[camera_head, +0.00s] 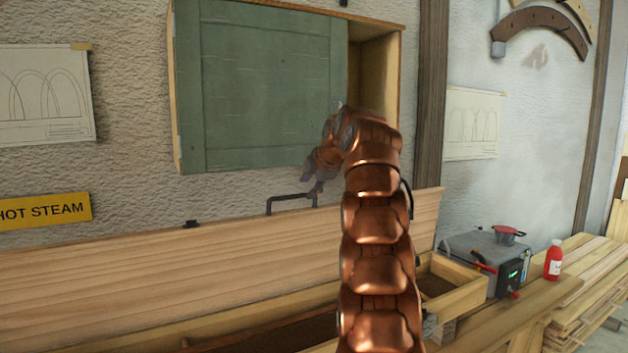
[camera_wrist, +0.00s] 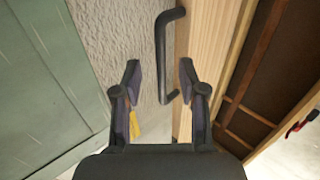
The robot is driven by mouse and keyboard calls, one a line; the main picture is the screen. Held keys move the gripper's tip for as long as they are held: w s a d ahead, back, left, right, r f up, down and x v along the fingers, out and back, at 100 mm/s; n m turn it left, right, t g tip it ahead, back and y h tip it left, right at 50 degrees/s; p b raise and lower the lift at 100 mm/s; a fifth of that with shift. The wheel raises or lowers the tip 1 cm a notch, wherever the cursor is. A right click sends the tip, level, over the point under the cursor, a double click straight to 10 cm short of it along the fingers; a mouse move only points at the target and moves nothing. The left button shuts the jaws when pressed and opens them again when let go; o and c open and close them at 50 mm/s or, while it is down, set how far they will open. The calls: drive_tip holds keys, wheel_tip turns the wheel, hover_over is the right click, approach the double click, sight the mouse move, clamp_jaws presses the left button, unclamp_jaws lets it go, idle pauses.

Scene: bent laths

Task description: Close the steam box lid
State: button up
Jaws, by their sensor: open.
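The steam box lid (camera_head: 130,250) is a long pale wooden board, standing raised and tilted back toward the wall in the head view. Its dark bar handle (camera_head: 290,198) sticks up at the top edge. In the wrist view the handle (camera_wrist: 163,60) lies ahead of my gripper, in line with the gap between the fingers, with the lid (camera_wrist: 205,50) just right of it. My gripper (camera_wrist: 160,80) is open and empty. In the head view my gripper (camera_head: 316,180) is just above the handle's right end, partly hidden by my arm. The steam box (camera_head: 210,335) is open below the lid.
A green cabinet (camera_head: 262,85) hangs on the wall above the lid, close to my wrist. At right, a grey boiler (camera_head: 482,255) with a red-handled valve and a red bottle (camera_head: 553,260) stand beside stacked planks (camera_head: 590,285). A yellow sign (camera_head: 45,210) is at left.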

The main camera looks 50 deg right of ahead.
sight(303, 195)
drive_tip(key=shift+x, duration=2.9)
drive_tip(key=shift+c, duration=0.4)
clamp_jaws()
drive_tip(key=shift+b, duration=0.3)
